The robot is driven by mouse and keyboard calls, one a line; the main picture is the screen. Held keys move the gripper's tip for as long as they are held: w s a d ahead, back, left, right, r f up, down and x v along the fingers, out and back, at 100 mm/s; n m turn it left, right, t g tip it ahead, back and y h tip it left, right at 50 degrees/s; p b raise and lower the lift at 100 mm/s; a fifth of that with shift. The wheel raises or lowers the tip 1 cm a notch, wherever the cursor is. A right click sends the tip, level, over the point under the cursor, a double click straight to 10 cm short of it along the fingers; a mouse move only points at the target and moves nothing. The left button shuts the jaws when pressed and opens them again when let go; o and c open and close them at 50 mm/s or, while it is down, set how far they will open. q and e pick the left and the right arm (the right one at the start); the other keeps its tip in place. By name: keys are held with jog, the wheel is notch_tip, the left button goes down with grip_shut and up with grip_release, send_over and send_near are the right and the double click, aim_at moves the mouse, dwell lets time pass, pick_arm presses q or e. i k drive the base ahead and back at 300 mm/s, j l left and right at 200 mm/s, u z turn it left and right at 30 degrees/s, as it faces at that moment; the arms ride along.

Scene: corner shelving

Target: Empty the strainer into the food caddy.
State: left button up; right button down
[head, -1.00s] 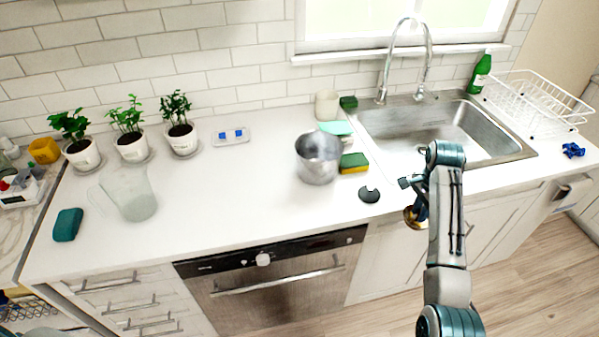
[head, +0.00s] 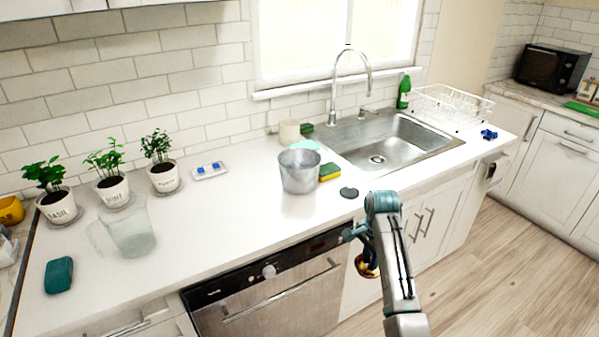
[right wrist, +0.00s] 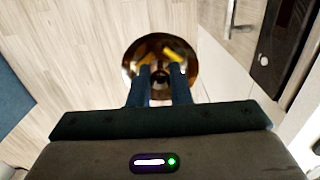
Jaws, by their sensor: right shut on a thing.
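My right gripper (right wrist: 160,75) is shut on a round, brass-coloured strainer (right wrist: 161,58) with yellow bits inside, seen from above in the right wrist view. In the head view the strainer (head: 366,266) hangs in front of the cabinet fronts, below the counter edge, partly hidden by my right gripper (head: 364,245). A grey metal pail (head: 300,174), apparently the food caddy, stands upright and open on the counter, up and left of the strainer. Its inside bottom is hidden. My left gripper is not in view.
A dark disc (head: 349,193) and a yellow-green sponge (head: 330,172) lie right of the pail. The sink (head: 385,140) is behind them. A clear jug (head: 130,232) and potted herbs (head: 110,190) stand left. The counter between jug and pail is clear.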

aim_at(298, 167)
jog(key=k+u, duration=0.25)
jog(key=k, duration=0.2)
jog(key=k+j+u, duration=0.25)
jog(key=k, duration=0.15)
jog(key=i+l+u, duration=0.1)
jog(key=l+u, duration=0.15)
jog(key=u, duration=0.2)
jog(key=l+u, duration=0.3)
jog(key=u, duration=0.2)
jog(key=i+l, duration=0.1)
jog(key=l, duration=1.45)
